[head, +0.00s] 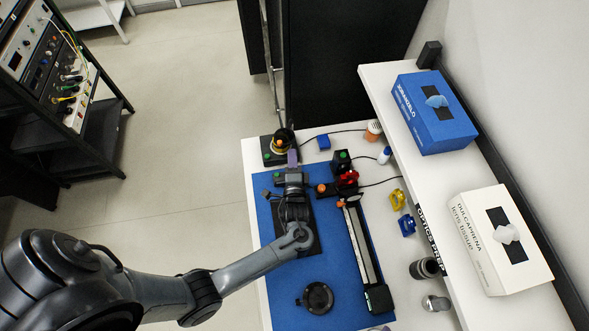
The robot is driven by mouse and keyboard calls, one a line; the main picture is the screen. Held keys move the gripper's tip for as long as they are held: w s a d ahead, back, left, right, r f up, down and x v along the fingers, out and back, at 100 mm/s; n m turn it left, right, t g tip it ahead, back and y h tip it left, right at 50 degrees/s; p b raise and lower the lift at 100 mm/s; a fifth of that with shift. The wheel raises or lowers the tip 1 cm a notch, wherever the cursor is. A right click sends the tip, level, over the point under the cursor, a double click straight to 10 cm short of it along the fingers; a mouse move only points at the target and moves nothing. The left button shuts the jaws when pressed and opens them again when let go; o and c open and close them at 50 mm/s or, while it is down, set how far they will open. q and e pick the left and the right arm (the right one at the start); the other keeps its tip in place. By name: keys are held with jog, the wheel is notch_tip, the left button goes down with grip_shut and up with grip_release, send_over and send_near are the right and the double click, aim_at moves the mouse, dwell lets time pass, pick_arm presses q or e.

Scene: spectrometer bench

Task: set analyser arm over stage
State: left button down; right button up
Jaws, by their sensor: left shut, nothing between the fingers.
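A long black rail-like arm with a pale strip (364,248) lies on the blue mat (275,308), running from an orange knob and red part at its far end to a black block at its near end. It may be the analyser arm; I cannot tell for certain. A round black disc (318,297) lies flat on the mat, left of the rail's near end; I cannot tell whether it is the stage. My left gripper (291,172) is over the far left of the mat, shut and empty, apart from the rail. My wrist hides part of a dark plate beneath it. My right gripper is out of view.
A black device with an orange-yellow top (283,141) stands beyond my left gripper. Yellow (397,199) and blue (407,225) clips lie right of the rail. A raised white shelf holds a blue box (433,112) and a white tissue box (475,255).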

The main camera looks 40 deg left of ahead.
pick_arm(q)
jog(key=shift+s+a+f, duration=0.1)
jog(key=shift+a, duration=1.5)
jog(key=shift+p, duration=0.3)
jog(key=a+h+p, duration=0.1)
jog(key=s+a+m+t+h+p, duration=0.1)
jog(key=a+m+t+p, duration=0.1)
jog(key=p, duration=0.1)
jog(key=shift+s+a+h, duration=0.3)
jog(key=shift+a+h, duration=0.1)
